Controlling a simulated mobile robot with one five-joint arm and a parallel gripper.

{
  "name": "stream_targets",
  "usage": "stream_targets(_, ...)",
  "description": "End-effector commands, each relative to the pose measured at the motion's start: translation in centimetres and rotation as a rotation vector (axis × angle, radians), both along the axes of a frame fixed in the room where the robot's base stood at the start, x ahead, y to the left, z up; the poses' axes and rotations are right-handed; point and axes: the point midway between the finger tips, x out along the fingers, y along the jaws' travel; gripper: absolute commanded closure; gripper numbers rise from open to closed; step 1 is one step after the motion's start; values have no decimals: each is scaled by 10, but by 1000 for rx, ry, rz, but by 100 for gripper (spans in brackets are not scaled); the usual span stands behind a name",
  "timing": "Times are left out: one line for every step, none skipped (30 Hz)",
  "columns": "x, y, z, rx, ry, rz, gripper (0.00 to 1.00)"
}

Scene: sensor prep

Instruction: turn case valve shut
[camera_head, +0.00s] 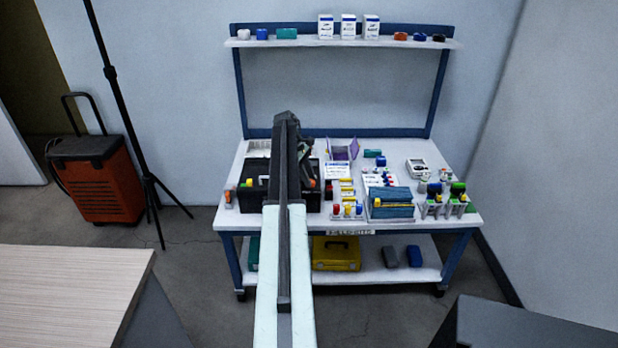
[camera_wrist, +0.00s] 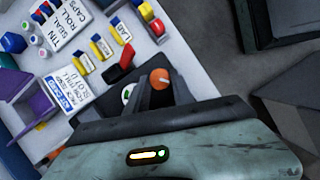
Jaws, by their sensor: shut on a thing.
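A black case (camera_head: 254,196) stands at the left of the bench, partly hidden behind my arm. A small orange round knob, which looks like the case valve, sits at its right side (camera_head: 310,183). In the wrist view the orange knob (camera_wrist: 160,77) lies at the tips of my gripper's dark fingers. My gripper (camera_wrist: 160,88) is shut on this knob; the contact itself is partly hidden. In the head view my gripper (camera_head: 304,172) is above the case's right part and mostly hidden by my arm. The knob's exact turn angle cannot be told.
A red-and-black object (camera_wrist: 122,66) lies close beside the fingers. Yellow-and-blue items (camera_wrist: 103,47), a labelled white tray (camera_wrist: 68,24) and an open purple box (camera_wrist: 34,105) are nearby. A blue-grey box (camera_head: 391,204) and coloured bottles stand at the bench's right.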

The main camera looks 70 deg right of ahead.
Motion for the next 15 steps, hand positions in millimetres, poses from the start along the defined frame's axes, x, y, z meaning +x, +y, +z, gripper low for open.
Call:
stream_targets(4, -1, -1, -4, -7, -1, 100)
stream_targets(4, -1, -1, -4, -7, -3, 100)
stream_targets(4, -1, -1, -3, -7, -5, 100)
stream_targets(4, -1, -1, -3, -7, -7, 100)
stream_targets(4, -1, -1, -4, -7, -8, 100)
stream_targets(4, -1, -1, -3, -7, -9, 100)
stream_targets(4, -1, -1, -3, -7, -10, 100)
stream_targets(4, -1, -1, -3, -7, -9, 100)
stream_targets(4, -1, -1, -3, -7, -9, 100)
stream_targets(4, -1, -1, -3, -7, -9, 100)
stream_targets(4, -1, -1, -3, -7, -9, 100)
stream_targets(4, -1, -1, -3, -7, -9, 100)
stream_targets(4, -1, -1, -3, -7, -9, 100)
stream_targets(4, -1, -1, -3, -7, -9, 100)
stream_targets(4, 0, -1, -3, -7, -9, 63)
